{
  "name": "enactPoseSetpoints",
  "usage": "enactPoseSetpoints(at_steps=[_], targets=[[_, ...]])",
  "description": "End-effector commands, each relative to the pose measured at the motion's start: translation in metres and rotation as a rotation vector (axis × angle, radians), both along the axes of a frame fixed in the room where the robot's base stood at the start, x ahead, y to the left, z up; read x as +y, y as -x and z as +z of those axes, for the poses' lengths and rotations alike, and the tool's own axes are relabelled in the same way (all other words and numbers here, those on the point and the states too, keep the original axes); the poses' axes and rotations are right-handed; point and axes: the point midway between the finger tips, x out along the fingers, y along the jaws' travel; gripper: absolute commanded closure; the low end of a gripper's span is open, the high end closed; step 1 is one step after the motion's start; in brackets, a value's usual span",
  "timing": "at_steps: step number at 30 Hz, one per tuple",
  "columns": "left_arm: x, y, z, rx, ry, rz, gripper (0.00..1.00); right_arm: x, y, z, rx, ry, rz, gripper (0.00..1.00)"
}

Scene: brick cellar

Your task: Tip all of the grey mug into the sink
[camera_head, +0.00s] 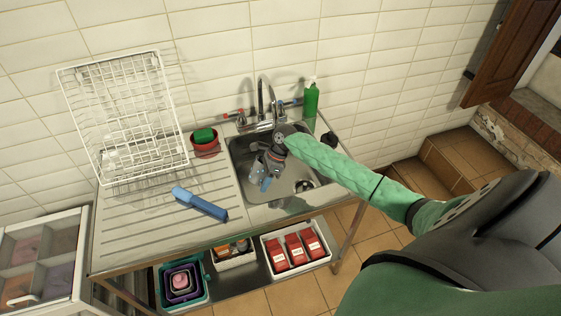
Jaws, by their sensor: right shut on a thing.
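The steel sink (240,158) is set into the counter under a tap (261,100). My right arm reaches in from the right in a green sleeve. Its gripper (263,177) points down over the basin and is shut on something. The grey mug (274,157) is hard to make out; a small grey rounded form shows at the gripper, partly covered by it. Its mouth, tilt and contents cannot be told. My left gripper is not in view.
A white dish rack (122,120) stands at the back left, beside a red pot with a green sponge (204,136). A blue object (200,203) lies on the ribbed drainboard (140,225). A green bottle (311,100) stands behind the sink. Bins sit on the shelf below.

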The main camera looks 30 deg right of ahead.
Motion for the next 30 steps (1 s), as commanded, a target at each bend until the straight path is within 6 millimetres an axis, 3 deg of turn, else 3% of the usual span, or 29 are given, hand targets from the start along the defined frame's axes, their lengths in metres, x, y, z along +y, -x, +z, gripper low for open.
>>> enactPoseSetpoints(at_steps=[30], targets=[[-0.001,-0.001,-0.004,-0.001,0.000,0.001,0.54,-0.010,-0.002,0.011,0.016,-0.136,0.001,0.99]])
